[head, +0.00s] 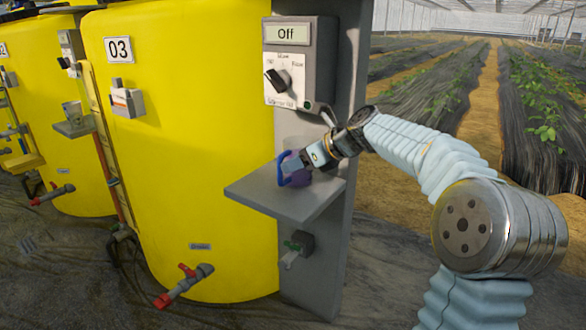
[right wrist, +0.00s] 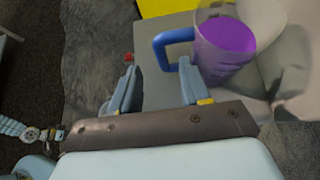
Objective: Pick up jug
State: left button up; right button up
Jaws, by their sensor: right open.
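The jug (head: 318,184) stands on a small grey shelf (head: 262,200) in front of the yellow tank, partly hidden by my right gripper (head: 292,165). In the right wrist view the jug (right wrist: 226,42) is clear-walled with purple contents and a blue handle (right wrist: 160,48). My right gripper (right wrist: 157,78) is open. Its two fingers are spread near the handle, the right finger close to the jug side and the left finger out to the left. I cannot tell whether a finger touches the handle.
A grey control box (head: 300,62) reading "Off" is on the post above the shelf. A small valve (head: 297,247) is below the shelf. Yellow tank 03 (head: 200,130) stands behind, with a red-handled tap (head: 186,282) low down. Crop rows lie to the right.

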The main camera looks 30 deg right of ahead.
aim_at(280, 185)
jog(key=x, duration=0.7)
jog(key=shift+s+d+f+b, duration=0.1)
jog(key=shift+b, duration=0.25)
grip_shut()
dwell(1.0)
